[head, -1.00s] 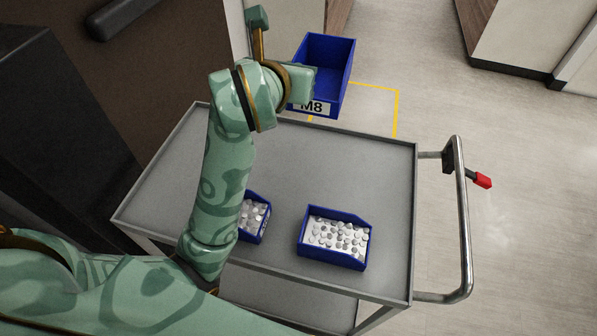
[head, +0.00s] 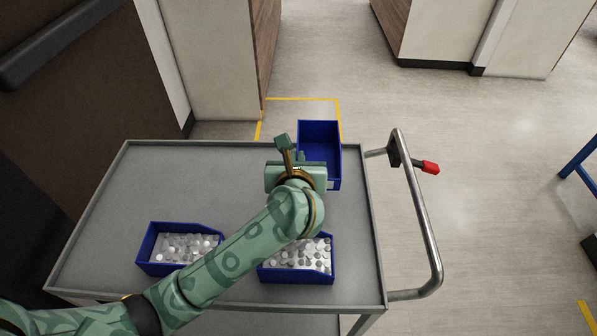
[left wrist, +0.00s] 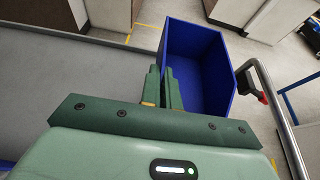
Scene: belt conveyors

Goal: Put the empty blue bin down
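The empty blue bin (head: 321,145) shows at the far right corner of the grey cart top (head: 190,185). It looks held above or over the cart's far edge; I cannot tell whether it touches the cart. In the left wrist view the bin (left wrist: 205,65) is open towards me with nothing inside. My left gripper (left wrist: 164,88) has its two fingers closed around the bin's near-left wall. The left gripper (head: 302,158) is partly hidden behind its wrist in the head view. My right gripper is not in view.
Two blue bins of whitish round parts stand on the cart, one left (head: 145,245) and one partly behind my left forearm (head: 325,262). The cart's handle (head: 425,235) with a red grip is at right. The cart's far-left surface is clear. A yellow floor outline (head: 300,99) lies beyond.

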